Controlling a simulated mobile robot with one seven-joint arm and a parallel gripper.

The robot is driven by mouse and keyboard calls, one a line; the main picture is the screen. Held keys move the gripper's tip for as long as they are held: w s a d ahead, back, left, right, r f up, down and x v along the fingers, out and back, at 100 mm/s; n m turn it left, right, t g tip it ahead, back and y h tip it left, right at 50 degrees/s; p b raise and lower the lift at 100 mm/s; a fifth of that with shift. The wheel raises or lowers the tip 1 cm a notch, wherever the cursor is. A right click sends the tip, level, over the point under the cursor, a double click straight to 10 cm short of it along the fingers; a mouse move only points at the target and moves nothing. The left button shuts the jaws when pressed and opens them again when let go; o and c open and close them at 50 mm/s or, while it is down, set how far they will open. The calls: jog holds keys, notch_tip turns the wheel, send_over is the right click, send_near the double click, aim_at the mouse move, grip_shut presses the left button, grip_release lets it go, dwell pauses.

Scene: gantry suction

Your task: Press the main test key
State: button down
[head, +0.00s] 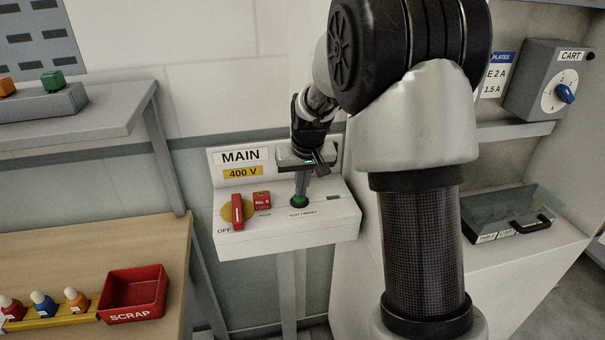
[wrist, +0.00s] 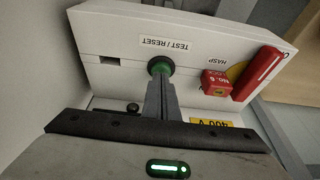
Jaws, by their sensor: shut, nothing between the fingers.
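The main test key is a round green button (head: 299,203) on the sloping face of the white MAIN 400 V box (head: 335,228). It also shows in the wrist view (wrist: 161,65), beside the TEST / RESET label (wrist: 166,44). My gripper (head: 301,194) is shut and empty, pointing down at the button. In the wrist view its closed fingertips (wrist: 160,82) overlap the button's near edge. They look to be at or against it; I cannot tell whether it is pressed in. The fingers hide part of the button.
Left of the button are a red rotary handle (head: 237,211) by OFF and a red lock (head: 262,201) at HASP. A red SCRAP bin (head: 134,293) sits on the bench at left.

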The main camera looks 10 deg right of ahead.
aim_at(301, 200)
jog(key=shift+f, duration=0.5)
notch_tip(301, 200, down, 2)
jog(key=shift+f+b, duration=0.1)
jog(key=shift+b, duration=0.8)
jog(key=shift+s, duration=0.2)
jog(key=shift+f, duration=0.15)
jog(key=shift+r+p, duration=0.4)
jog(key=shift+r, duration=0.05)
notch_tip(301, 200, up, 4)
jog(key=shift+w+f+p, duration=0.1)
jog(key=shift+f+p, duration=0.15)
jog(key=shift+p, duration=0.85)
jog(key=v, duration=1)
jog(key=shift+r, duration=0.35)
